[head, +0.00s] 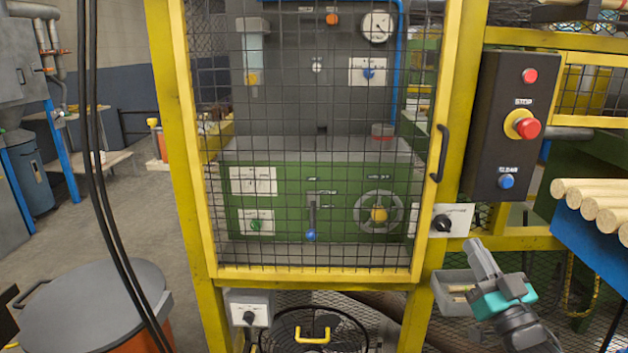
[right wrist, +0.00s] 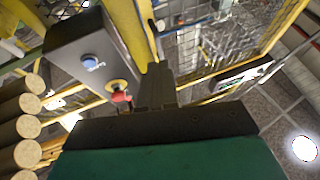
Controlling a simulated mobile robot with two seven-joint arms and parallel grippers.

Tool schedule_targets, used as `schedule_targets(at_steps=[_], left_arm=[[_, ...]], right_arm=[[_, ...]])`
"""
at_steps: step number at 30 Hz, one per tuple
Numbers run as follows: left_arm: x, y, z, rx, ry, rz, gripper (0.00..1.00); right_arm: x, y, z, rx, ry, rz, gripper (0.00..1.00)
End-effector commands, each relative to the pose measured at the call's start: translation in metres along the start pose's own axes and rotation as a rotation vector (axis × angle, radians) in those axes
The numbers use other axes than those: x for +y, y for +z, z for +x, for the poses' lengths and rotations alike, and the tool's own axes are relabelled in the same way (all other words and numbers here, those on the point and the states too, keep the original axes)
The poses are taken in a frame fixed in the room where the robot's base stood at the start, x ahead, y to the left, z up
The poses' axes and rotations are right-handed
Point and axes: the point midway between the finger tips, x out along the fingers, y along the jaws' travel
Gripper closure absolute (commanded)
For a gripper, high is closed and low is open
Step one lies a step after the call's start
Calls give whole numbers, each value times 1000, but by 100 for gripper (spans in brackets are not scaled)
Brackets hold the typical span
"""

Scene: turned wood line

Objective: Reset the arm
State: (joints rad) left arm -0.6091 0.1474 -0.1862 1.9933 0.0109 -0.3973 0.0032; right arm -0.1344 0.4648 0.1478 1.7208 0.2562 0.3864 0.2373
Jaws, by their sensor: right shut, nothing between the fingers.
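My right gripper (head: 474,246) is shut and empty, pointing up below and left of the dark control box (head: 492,125). Its shut fingers also show in the right wrist view (right wrist: 158,85). The box has a red button (head: 529,76) at the top, a red mushroom stop button (head: 528,127) on a yellow ring, and a blue button (head: 506,182) at the bottom. In the right wrist view the box (right wrist: 75,45) is up and left of the fingers, with its blue button (right wrist: 90,60) and stop button (right wrist: 121,96). The gripper appears apart from the box.
A yellow-framed mesh door (head: 212,180) with a black handle (head: 438,153) is closed before a green machine (head: 310,185). A black knob (head: 443,223) sits on the post near the gripper. A grey tray (head: 455,282) is beside it. Wooden rods (head: 590,200) lie at right.

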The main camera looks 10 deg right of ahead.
Motion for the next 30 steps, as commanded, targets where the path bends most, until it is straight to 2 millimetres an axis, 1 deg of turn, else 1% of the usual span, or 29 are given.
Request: schedule_targets(at_steps=[2,5,6,8,9,11,12,14,15,18,21,22,25,30], left_arm=[[0,-2,-2,-1,0,0,57],[0,-7,-6,-1,-1,1,57],[-1,-10,-8,0,-3,2,57],[-2,-13,-11,1,-5,4,57],[-3,-15,-13,0,-8,5,57],[-4,-18,-16,1,-11,6,57],[-5,-20,-18,3,-13,6,57],[-6,-21,-20,4,-16,7,57],[-7,-21,-22,2,-19,7,57],[-9,-19,-24,-7,-25,6,57],[-12,-18,-26,-7,-30,6,57],[-12,-18,-26,-6,-32,6,57],[-12,-18,-26,-4,-33,6,57],[-12,-17,-26,-6,-32,6,57]], right_arm=[[-10,11,-8,-49,-4,4,100],[-35,39,-31,-180,-16,4,100],[-50,54,-45,-254,-24,5,100],[-75,76,-72,-376,-40,1,100],[-92,89,-92,-461,-54,-2,100],[-118,104,-124,-583,-76,-6,100],[-135,112,-144,-659,-93,-9,100],[-158,120,-174,-764,-117,-14,100],[-171,123,-192,-825,-133,-17,100],[-197,126,-228,-945,-166,-23,100],[-211,127,-250,-1015,-188,-28,100],[-214,127,-253,-1027,-191,-29,100],[-217,127,-258,-1044,-197,-30,100],[-217,128,-258,-1044,-197,-30,100]])
